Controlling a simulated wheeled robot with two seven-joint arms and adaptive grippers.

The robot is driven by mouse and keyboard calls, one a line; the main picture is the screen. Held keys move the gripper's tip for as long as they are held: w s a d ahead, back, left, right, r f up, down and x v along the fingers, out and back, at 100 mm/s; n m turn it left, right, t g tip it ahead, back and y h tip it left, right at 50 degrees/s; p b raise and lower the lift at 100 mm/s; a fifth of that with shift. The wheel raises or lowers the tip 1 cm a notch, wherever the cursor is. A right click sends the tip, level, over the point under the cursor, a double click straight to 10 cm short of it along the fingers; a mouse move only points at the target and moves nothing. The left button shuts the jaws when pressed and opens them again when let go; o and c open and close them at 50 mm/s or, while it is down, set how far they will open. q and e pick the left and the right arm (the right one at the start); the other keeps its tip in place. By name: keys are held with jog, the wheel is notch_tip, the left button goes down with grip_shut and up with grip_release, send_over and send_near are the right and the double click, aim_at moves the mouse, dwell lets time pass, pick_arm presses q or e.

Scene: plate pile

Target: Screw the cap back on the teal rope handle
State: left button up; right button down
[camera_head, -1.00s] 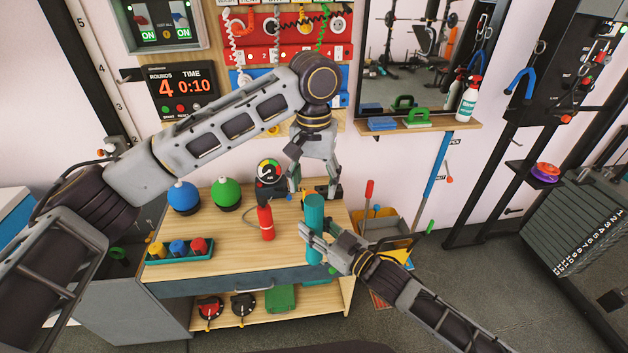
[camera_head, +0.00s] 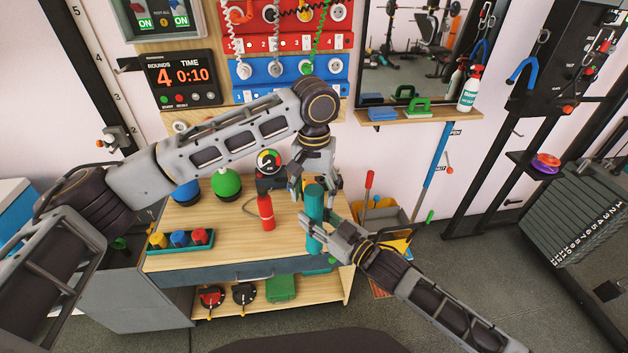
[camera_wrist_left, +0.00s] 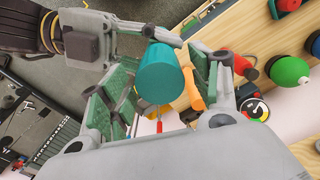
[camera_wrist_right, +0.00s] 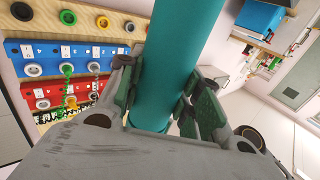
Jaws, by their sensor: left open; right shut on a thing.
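The teal rope handle (camera_head: 314,240) stands about upright, held in front of the bench. My right gripper (camera_head: 316,234) is shut on its lower middle; the right wrist view shows the teal tube (camera_wrist_right: 180,60) between the green finger pads. The handle's upper part (camera_head: 314,205) looks darker teal. I cannot tell whether that is the cap or where a joint lies. My left gripper (camera_head: 316,190) is open above, its fingers on either side of the handle's top. In the left wrist view the round teal end (camera_wrist_left: 163,80) sits between the pads, with no clear grip on it.
The wooden bench top (camera_head: 190,222) holds a red bottle (camera_head: 265,212), a green ball (camera_head: 226,184), a gauge (camera_head: 269,162) and a teal tray (camera_head: 180,245) of coloured knobs. A yellow bin (camera_head: 395,217) stands to the right.

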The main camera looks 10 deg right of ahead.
pick_arm(q)
jog(key=shift+f, duration=0.9)
jog(key=c, duration=1.1)
jog(key=m, duration=0.6)
jog(key=shift+m, duration=0.3)
jog(key=m, duration=0.6)
jog(key=o, duration=1.2)
jog(key=shift+r, duration=0.1)
jog(key=shift+r, duration=5.85)
